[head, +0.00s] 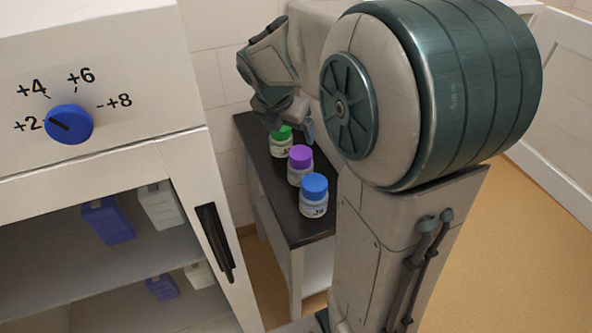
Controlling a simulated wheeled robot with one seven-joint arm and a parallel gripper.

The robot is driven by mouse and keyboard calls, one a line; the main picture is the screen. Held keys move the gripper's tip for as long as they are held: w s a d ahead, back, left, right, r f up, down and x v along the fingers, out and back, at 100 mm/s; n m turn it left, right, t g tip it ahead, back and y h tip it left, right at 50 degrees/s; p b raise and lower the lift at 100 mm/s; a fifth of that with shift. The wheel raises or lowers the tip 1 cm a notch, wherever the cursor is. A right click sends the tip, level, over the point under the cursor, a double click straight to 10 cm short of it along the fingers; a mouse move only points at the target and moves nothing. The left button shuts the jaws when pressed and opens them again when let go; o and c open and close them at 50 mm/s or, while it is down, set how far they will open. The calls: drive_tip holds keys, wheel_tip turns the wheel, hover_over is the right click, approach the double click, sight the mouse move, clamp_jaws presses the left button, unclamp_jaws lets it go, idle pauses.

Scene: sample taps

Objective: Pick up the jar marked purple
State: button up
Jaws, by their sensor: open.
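The jar with the purple lid (300,167) stands upright on the dark top of a narrow side table (306,232). It is the middle one of three jars in a row. A jar with a green lid (281,147) stands behind it and a jar with a blue lid (314,197) in front. My gripper (290,127) is open and points down above the far end of the table, over the green-lidded jar and just behind the purple one. It partly hides the green lid. I cannot tell whether it touches that jar.
A white cabinet (120,165) with a blue dial (69,124) and a black handle (215,243) stands at the left, close to the table. Its shelves hold blue and white boxes. A tiled wall is behind. Open floor (500,260) lies at the right.

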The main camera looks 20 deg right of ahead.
sight(300, 152)
drive_tip(key=b+x, duration=0.1)
drive_tip(key=x, duration=0.7)
drive_tip(key=shift+d+f, duration=0.1)
drive_tip(key=shift+s+d+b+x, duration=0.15)
drive_tip(key=shift+b+x, duration=0.15)
drive_tip(key=shift+x, duration=1.05)
drive_tip(key=shift+s+d+b+x, duration=0.1)
drive_tip(key=shift+b+x, duration=0.2)
drive_tip(key=shift+x, duration=1.05)
drive_tip(key=shift+c, duration=0.3)
drive_tip(key=c, duration=1.4)
